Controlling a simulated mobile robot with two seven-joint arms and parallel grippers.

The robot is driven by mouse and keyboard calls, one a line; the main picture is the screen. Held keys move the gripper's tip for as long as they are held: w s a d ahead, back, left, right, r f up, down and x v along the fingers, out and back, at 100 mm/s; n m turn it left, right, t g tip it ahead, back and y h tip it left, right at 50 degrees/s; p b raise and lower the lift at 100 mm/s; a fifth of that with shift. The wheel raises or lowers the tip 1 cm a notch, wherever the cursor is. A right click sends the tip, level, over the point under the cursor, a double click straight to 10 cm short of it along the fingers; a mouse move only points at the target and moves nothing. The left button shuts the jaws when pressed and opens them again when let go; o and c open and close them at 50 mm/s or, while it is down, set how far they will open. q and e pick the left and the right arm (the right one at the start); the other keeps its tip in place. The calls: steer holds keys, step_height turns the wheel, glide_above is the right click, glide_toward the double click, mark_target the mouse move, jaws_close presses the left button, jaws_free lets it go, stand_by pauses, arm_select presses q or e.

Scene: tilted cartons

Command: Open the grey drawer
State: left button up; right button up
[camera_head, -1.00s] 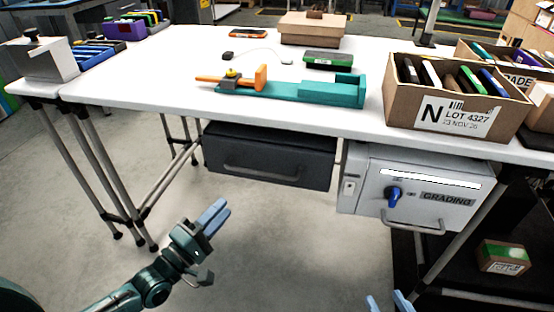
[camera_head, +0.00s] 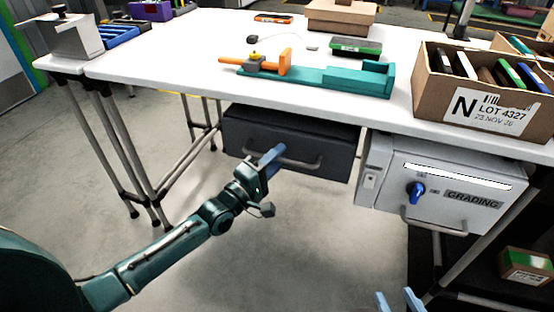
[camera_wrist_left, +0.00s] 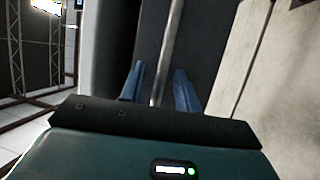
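The dark grey drawer (camera_head: 300,138) hangs under the white table, its front flush with its housing as far as I can see. Its bar handle (camera_head: 302,163) runs across the front. My left gripper (camera_head: 272,160) is at the left part of this handle. In the left wrist view the handle bar (camera_wrist_left: 167,50) passes between the two blue fingers of the left gripper (camera_wrist_left: 159,85), with gaps on both sides, so it is open around the bar. My right gripper (camera_head: 400,300) shows only its two spread fingertips at the bottom edge, empty.
A light grey GRADING box (camera_head: 440,187) with a blue knob and its own handle hangs right of the drawer. The white table (camera_head: 190,70) carries a teal fixture (camera_head: 340,80) and a carton (camera_head: 480,98). The floor before the drawer is free.

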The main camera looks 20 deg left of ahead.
arm_select(q)
steer(key=shift+w, duration=0.2)
jaws_close()
stand_by(0.6)
